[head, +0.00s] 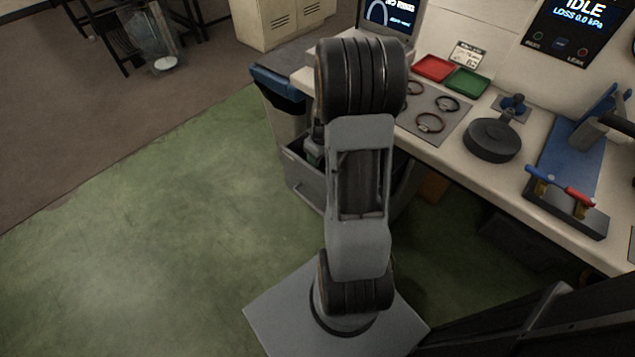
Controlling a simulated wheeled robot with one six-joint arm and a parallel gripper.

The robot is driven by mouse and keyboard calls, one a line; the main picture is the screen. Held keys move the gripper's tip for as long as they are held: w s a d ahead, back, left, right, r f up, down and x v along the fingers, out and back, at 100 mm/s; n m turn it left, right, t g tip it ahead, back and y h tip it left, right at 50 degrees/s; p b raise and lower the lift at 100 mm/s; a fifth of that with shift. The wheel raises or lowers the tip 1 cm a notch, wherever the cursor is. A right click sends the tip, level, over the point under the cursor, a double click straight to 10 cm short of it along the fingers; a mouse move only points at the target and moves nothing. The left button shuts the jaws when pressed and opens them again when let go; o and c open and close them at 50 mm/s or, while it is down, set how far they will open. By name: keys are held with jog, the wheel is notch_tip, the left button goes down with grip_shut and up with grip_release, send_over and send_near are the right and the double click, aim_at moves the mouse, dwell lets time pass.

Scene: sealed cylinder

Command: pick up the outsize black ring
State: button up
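A black ring (447,97) lies flat on a grey mat (408,121) on the bench, right of my arm. A reddish-brown ring (430,114) lies nearer on the same mat. Part of another brownish ring (420,88) shows at the mat's far left, partly hidden behind my arm. From this view I cannot tell whether the black ring is the outsize one. My gripper is not in view; only my arm links show, in the middle of the picture.
Red (433,68) and green (467,82) trays stand behind the mat. A dark round disc (492,140) and a blue fixture (572,150) with blue and red handles are to the right. A grey drawer (303,178) shows below the bench. Green floor at left is clear.

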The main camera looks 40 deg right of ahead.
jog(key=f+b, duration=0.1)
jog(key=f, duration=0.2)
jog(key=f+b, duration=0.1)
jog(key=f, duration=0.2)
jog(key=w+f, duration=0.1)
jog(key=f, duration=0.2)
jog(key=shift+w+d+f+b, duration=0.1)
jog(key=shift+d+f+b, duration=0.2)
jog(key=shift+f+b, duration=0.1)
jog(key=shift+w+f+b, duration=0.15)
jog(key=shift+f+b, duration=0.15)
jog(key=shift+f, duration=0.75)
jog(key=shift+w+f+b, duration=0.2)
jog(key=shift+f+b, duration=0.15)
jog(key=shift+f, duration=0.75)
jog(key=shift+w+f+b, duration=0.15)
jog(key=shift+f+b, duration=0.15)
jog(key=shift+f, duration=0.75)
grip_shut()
